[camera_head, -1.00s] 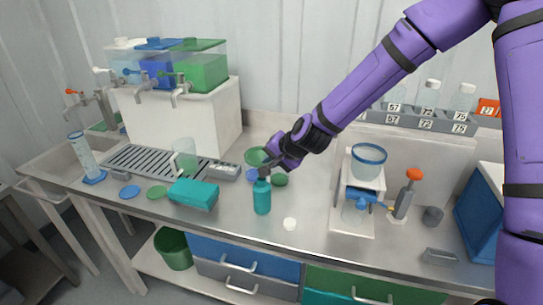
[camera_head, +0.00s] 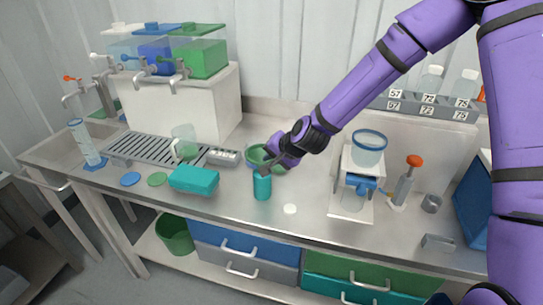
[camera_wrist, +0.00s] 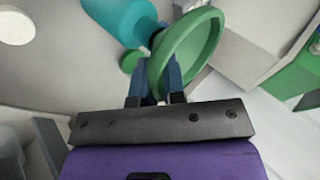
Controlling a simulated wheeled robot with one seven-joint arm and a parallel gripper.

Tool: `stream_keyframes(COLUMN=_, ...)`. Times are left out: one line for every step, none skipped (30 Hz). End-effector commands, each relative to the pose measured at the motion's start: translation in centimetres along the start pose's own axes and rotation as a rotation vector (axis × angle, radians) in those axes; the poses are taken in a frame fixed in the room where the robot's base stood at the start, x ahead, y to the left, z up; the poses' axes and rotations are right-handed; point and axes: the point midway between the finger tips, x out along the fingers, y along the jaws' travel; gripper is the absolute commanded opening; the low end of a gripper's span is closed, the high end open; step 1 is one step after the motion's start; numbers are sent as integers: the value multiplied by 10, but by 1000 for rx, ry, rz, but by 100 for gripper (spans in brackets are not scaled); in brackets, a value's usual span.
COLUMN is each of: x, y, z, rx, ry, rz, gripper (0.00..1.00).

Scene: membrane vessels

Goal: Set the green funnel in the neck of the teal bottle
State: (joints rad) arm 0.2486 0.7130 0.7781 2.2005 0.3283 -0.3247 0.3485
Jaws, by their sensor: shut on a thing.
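The green funnel (camera_wrist: 190,50) is between the two fingers of my gripper (camera_wrist: 155,88) in the wrist view, its wide rim tilted across the picture. In the head view its green rim (camera_head: 257,153) shows partly behind my gripper (camera_head: 265,168). The teal bottle (camera_head: 262,188) stands upright on the counter, just below my fingertips. It also shows in the wrist view (camera_wrist: 120,18), close to the funnel. The neck is largely hidden, and I cannot tell whether the funnel's stem is in it.
A teal box (camera_head: 194,181) lies left of the bottle and a small white disc (camera_head: 290,209) right of it. A filter stand with a clear vessel (camera_head: 368,152) stands further right. A clear jug (camera_head: 185,143) stands on the drain grate (camera_head: 150,147). Counter space in front of the bottle is narrow.

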Motion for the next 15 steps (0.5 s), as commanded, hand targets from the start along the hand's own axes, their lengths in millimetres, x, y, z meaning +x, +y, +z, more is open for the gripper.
stream_keyframes(x=0, y=0, z=0, rx=0, ry=0, rz=0, gripper=0)
stream_keyframes(x=0, y=0, z=0, rx=0, ry=0, rz=0, gripper=0)
stream_keyframes(x=0, y=0, z=0, rx=0, ry=0, rz=0, gripper=0)
stream_keyframes(x=0, y=0, z=0, rx=0, ry=0, rz=0, gripper=0)
stream_keyframes(x=0, y=0, z=0, rx=0, ry=0, rz=0, gripper=0)
stream_keyframes(x=0, y=0, z=0, rx=0, ry=0, rz=0, gripper=0)
stream_keyframes(x=0, y=0, z=0, rx=0, ry=0, rz=0, gripper=0)
stream_keyframes(x=0, y=0, z=0, rx=0, ry=0, rz=0, gripper=0)
stream_keyframes(x=0, y=0, z=0, rx=0, ry=0, rz=0, gripper=20)
stream_keyframes(x=0, y=0, z=0, rx=0, ry=0, rz=0, gripper=27)
stream_keyframes(x=0, y=0, z=0, rx=0, ry=0, rz=0, gripper=34)
stream_keyframes(x=0, y=0, z=0, rx=0, ry=0, rz=0, gripper=40)
stream_keyframes(x=0, y=0, z=0, rx=0, ry=0, rz=0, gripper=40)
stream_keyframes(x=0, y=0, z=0, rx=0, ry=0, rz=0, gripper=40)
stream_keyframes(x=0, y=0, z=0, rx=0, ry=0, rz=0, gripper=40)
